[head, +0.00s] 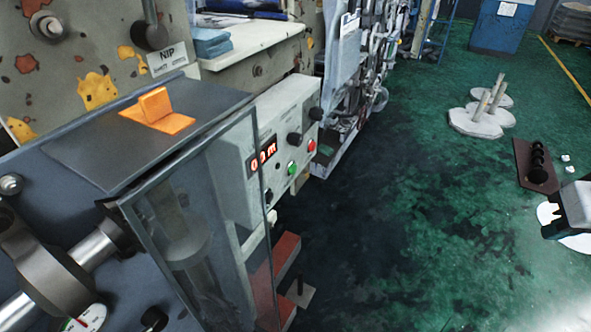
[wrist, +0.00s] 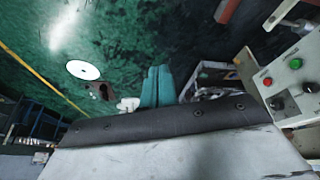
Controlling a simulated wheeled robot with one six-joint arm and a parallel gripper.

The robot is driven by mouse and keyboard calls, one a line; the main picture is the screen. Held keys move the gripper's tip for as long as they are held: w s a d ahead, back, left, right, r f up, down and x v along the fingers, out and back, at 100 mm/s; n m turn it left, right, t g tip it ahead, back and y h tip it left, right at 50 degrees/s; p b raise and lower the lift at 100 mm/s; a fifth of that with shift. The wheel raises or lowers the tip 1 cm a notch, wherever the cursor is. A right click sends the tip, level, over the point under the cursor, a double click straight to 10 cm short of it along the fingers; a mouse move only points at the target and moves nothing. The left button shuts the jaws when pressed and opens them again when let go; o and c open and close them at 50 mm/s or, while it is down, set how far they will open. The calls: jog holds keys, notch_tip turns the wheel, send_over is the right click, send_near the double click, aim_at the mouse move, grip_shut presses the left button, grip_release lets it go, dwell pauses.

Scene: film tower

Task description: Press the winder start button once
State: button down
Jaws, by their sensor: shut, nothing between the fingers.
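The winder control panel (head: 253,180) is a pale box on the machine's side in the head view. It has a green button (head: 292,168), a red button (head: 311,146), black knobs and a red digital display (head: 263,153). Its labels are too small to read. In the wrist view the panel is at the right edge, with the green button (wrist: 296,64) and the red button (wrist: 268,82) showing. My gripper (wrist: 158,72) shows its teal fingers shut together and empty. They are apart from the panel, which lies to their right in the picture.
A clear guard (head: 190,225) stands beside the panel in the head view. An orange block (head: 155,110) sits on the grey cover (head: 75,145). White-based posts (head: 482,115) and a brown board with black rollers (head: 535,165) are on the green floor, which is mostly clear.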

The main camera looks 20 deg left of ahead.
aim_at(292, 169)
jog(key=w+a+f+n+t+y, duration=0.2)
jog(key=w+a+f+n+t, duration=0.15)
jog(key=w+a, duration=0.5)
jog(key=w+a+f+n+t+y, duration=0.2)
jog(key=w+a+f+n, duration=0.15)
jog(key=w+a, duration=0.5)
jog(key=s+a+f+n+t+y, duration=0.2)
jog(key=a+f, duration=0.3)
jog(key=a, duration=0.4)
jog(key=s+a+f+n+t+y, duration=0.2)
jog(key=a+f+n+y, duration=0.3)
jog(key=a, duration=0.3)
jog(key=shift+s+a+f+n, duration=0.3)
jog(key=shift+s+a, duration=0.1)
jog(key=shift+s, duration=0.05)
jog(key=shift+t, duration=0.25)
jog(key=a, duration=0.8)
jog(key=shift+w+a, duration=0.35)
jog(key=shift+a, duration=0.05)
jog(key=shift+a, duration=0.15)
jog(key=shift+a, duration=0.25)
